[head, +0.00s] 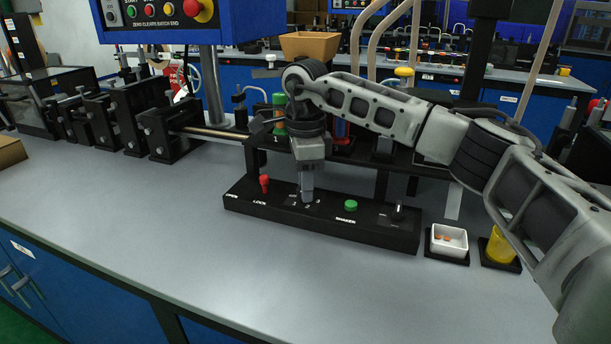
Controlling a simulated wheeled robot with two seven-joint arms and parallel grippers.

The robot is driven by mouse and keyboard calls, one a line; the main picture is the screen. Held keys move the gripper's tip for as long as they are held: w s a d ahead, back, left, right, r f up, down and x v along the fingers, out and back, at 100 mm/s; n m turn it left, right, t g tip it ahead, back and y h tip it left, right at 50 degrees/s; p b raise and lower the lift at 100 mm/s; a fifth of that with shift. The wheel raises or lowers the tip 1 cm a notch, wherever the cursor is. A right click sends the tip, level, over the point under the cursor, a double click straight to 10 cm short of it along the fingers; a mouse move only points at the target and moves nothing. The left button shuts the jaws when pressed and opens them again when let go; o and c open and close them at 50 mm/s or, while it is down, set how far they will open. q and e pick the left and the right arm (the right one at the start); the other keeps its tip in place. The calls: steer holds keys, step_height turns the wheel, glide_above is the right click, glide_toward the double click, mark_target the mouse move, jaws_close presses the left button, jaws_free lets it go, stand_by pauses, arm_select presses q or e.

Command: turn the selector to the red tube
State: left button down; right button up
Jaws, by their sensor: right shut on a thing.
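A long black control box (370,237) lies on the grey bench. My right gripper (307,198) points straight down onto its top, at a spot with small white marks. It is shut on the selector there, which the fingers hide, so its pointing direction cannot be read. Behind my arm, a red tube (341,129) shows partly in the black rack, to the right of a green tube (279,112). My wrist and forearm cover much of the rack. My left gripper is not in view.
On the box are a red lever (264,183), a green button (350,205) and a black knob (398,212). A white dish (447,241) and a yellow cup (499,245) stand to the right. The front bench (200,230) is clear.

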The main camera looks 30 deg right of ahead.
steer(key=shift+r+n+p, duration=0.2)
steer(key=shift+n+p, duration=0.25)
steer(key=shift+n, duration=0.45)
steer(key=n+p, duration=0.1)
steer(key=n, duration=0.2)
steer(key=shift+n, duration=0.4)
steer(key=n+p, duration=0.1)
steer(key=n, duration=0.1)
steer(key=shift+f+n, duration=0.1)
steer(key=shift+n, duration=0.2)
steer(key=n, duration=0.3)
steer(key=shift+n, duration=0.3)
steer(key=n, duration=0.5)
steer(key=shift+p, duration=0.4)
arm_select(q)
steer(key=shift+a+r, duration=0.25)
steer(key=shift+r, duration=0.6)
arm_select(e)
steer(key=shift+n, duration=2.1)
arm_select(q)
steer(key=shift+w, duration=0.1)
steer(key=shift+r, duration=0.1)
arm_select(e)
steer(key=o, duration=1)
steer(key=shift+c, duration=0.2)
